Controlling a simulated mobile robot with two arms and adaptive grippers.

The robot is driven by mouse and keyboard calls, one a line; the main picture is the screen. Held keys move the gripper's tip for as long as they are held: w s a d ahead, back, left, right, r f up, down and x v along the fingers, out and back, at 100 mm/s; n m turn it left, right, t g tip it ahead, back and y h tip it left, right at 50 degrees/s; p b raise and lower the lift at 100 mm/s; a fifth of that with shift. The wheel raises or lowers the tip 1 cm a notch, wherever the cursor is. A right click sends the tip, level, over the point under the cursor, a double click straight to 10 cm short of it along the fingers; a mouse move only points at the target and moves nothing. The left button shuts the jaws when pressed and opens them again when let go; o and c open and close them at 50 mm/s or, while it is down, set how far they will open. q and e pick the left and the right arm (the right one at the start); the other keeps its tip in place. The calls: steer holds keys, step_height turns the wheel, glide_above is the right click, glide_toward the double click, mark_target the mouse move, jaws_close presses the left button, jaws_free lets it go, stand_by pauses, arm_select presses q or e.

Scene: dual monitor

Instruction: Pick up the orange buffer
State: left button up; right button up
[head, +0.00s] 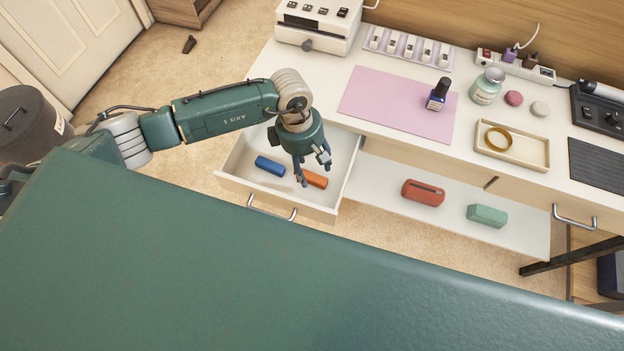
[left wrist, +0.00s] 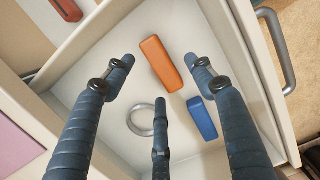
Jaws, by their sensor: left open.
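The orange buffer (head: 317,180) is a small oblong block lying in the open white drawer (head: 233,184). In the left wrist view the orange buffer (left wrist: 160,64) lies on the drawer floor with clear space around it. My left gripper (head: 312,168) is above the drawer, over the buffer, and partly covers it in the head view. In the left wrist view my left gripper (left wrist: 160,95) shows its three fingers spread, with nothing between them. A similar blue block (head: 270,166) lies beside the orange one. My right gripper is not in view.
A pale ring (left wrist: 146,120) lies in the drawer. The drawer's metal handle (head: 270,212) faces front. A red case (head: 423,192) and a green case (head: 487,215) sit on a low shelf. The tabletop holds a pink mat (head: 390,103), a dark bottle (head: 438,96) and a tray (head: 528,150).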

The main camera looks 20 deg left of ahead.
mark_target(313, 174)
arm_select(q)
steer(key=f, duration=0.1)
steer(key=f+b, duration=0.1)
steer(key=f, duration=0.1)
steer(key=shift+w+d+f, duration=0.15)
steer(key=shift+d+f, duration=0.15)
steer(key=shift+f, duration=0.05)
steer(key=shift+r, duration=0.1)
steer(key=c, duration=0.9)
steer(key=shift+r, duration=0.1)
steer(key=shift+c, duration=0.2)
